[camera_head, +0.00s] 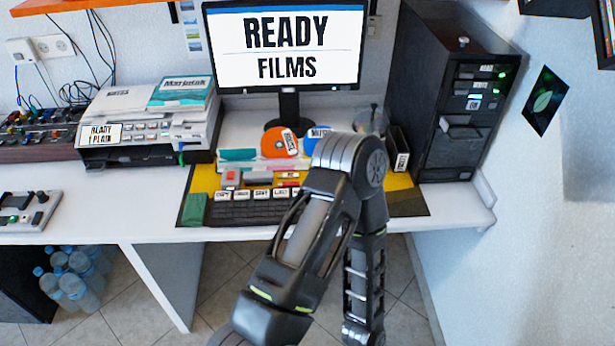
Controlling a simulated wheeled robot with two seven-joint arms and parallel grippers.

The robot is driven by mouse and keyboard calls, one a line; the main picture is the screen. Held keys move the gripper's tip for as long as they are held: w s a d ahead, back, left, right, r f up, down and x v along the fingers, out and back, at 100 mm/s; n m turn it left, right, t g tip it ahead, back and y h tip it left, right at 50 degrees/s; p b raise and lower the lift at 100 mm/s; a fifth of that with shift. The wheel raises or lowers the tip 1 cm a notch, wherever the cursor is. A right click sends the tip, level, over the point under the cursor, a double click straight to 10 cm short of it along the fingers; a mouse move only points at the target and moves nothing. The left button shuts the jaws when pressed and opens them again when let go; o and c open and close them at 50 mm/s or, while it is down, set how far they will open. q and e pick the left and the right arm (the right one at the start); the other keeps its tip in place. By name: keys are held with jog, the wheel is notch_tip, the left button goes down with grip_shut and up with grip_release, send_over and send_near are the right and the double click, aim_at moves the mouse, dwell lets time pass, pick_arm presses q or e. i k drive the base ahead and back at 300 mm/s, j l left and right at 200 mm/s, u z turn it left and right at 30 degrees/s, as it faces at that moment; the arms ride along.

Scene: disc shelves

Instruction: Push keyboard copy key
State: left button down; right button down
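The dark keyboard (248,212) lies near the front edge of the white desk, on a yellow and black mat. A row of white labelled keys runs along its back edge. The leftmost label appears to read COPY, so I take it as the copy key (222,195); the print is small. One of my arms stands in front of the desk, bent with its elbow above the mat, and hides the keyboard's right end. I cannot see a gripper on it for certain. No gripper is seen touching the keyboard.
A monitor (287,45) reading READY FILMS stands behind the keyboard. Orange (279,143) and blue (315,137) discs stand in between. A printer (150,125) is at left, a black tower (450,90) at right. A green item (194,210) lies left of the keyboard.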

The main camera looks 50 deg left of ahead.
aim_at(220, 195)
jog(key=u, duration=1.9)
